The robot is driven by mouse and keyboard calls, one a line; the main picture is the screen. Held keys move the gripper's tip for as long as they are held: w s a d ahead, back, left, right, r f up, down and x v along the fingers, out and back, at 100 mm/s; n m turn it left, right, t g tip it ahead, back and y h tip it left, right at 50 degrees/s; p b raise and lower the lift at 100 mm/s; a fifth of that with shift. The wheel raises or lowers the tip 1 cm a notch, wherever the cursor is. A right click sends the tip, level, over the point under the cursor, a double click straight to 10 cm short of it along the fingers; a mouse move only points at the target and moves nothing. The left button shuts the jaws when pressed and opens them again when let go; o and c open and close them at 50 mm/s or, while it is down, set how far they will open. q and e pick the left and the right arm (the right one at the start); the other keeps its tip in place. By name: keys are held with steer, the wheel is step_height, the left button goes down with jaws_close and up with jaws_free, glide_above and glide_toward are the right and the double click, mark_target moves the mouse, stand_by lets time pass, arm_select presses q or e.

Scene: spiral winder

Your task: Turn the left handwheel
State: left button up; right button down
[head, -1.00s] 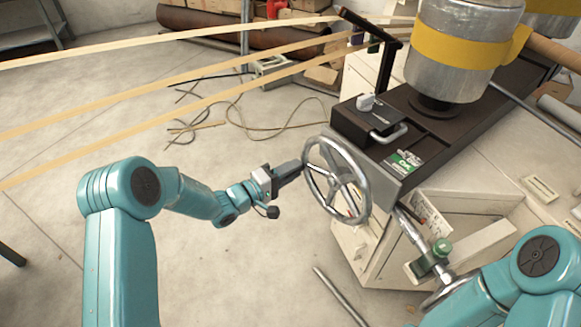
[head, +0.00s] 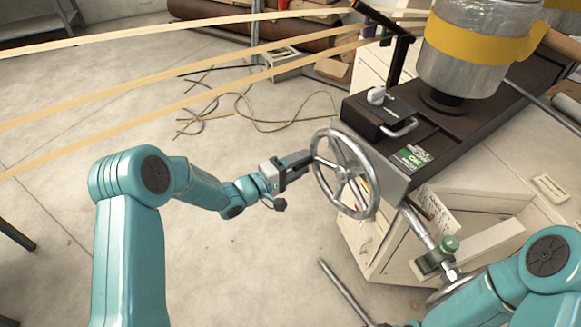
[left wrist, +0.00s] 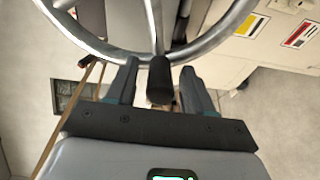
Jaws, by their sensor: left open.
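The left handwheel (head: 374,200) is a metal spoked wheel on the near left end of the machine. My left gripper (head: 308,159) is at the wheel's left rim in the head view, with its fingers pointing at it. In the left wrist view, the handwheel's rim (left wrist: 95,45) crosses the top, and a dark handle knob (left wrist: 160,80) stands between the two open fingers, with a gap on each side. The fingers do not grip it. My right arm is at the lower right. Its gripper is at most a dark sliver at the bottom edge, too cut off to read.
A second handwheel (head: 455,287) with a green-collared shaft (head: 434,258) is lower right, partly behind my right arm. A dark machine bed (head: 455,125) carries a metal drum with a yellow band (head: 465,43). Tan strips (head: 150,90) cross the upper left.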

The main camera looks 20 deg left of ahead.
arm_select(q)
steer(key=v, duration=1.6)
steer(key=shift+s+a, duration=0.1)
steer(key=d+r+g+h+p, duration=0.1)
steer(key=d+r+g+p, duration=0.15)
steer(key=d, duration=0.75)
steer(key=s+d+f+g+y+p, duration=0.1)
steer(key=s+d+f+y+p, duration=0.2)
steer(key=f, duration=0.5)
steer(key=s+f+m+g+y, duration=0.3)
steer(key=s+f+g, duration=0.2)
steer(key=s, duration=0.4)
steer(key=s+a+f+m+g+y, duration=0.1)
steer(key=s+f+m+g, duration=0.3)
steer(key=s, duration=0.5)
step_height(320, 180, down, 2)
steer(key=shift+s+a+f+g+y, duration=0.1)
steer(key=shift+s+a+g+y, duration=0.2)
steer(key=shift+y, duration=0.6)
